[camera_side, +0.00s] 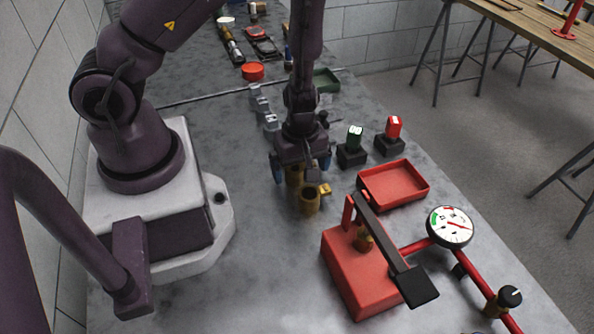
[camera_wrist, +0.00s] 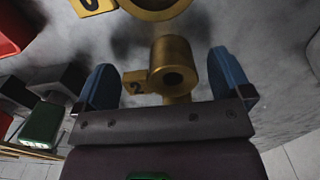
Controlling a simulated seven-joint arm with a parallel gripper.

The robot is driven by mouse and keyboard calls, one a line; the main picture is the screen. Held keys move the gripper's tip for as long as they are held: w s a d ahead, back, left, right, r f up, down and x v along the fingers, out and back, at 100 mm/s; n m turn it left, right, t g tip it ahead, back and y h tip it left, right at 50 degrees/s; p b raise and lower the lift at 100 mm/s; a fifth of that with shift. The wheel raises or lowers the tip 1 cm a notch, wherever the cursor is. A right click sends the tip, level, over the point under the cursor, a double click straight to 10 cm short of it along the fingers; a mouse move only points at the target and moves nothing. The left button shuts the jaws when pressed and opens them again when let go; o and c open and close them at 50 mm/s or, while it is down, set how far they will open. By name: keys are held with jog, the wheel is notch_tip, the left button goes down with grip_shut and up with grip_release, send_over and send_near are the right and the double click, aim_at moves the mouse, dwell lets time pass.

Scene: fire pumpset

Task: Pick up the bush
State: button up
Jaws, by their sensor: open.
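My gripper (camera_side: 300,168) hangs low over the grey bench with its blue fingers apart. In the wrist view, my gripper (camera_wrist: 166,80) has a brass bush (camera_wrist: 172,52) with a round hole between its two fingers, with visible gaps on both sides. A small brass tag marked 2 (camera_wrist: 134,82) is beside it. The bush (camera_side: 293,174) is partly hidden under my gripper in the side view. A second, larger brass cylinder (camera_side: 308,201) stands just in front of it; its ring (camera_wrist: 155,8) is cut off at the top of the wrist view.
A red tray (camera_side: 418,190) and a red pump box with a black lever (camera_side: 400,265) are to the right. Two dark blocks, one with a green part (camera_side: 353,140) and one with a red part (camera_side: 393,128), stand behind. Grey blocks (camera_side: 270,122) lie behind left. Bench at front left is clear.

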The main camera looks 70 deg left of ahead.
jog(key=c, duration=1.2)
jog(key=shift+r, duration=0.1)
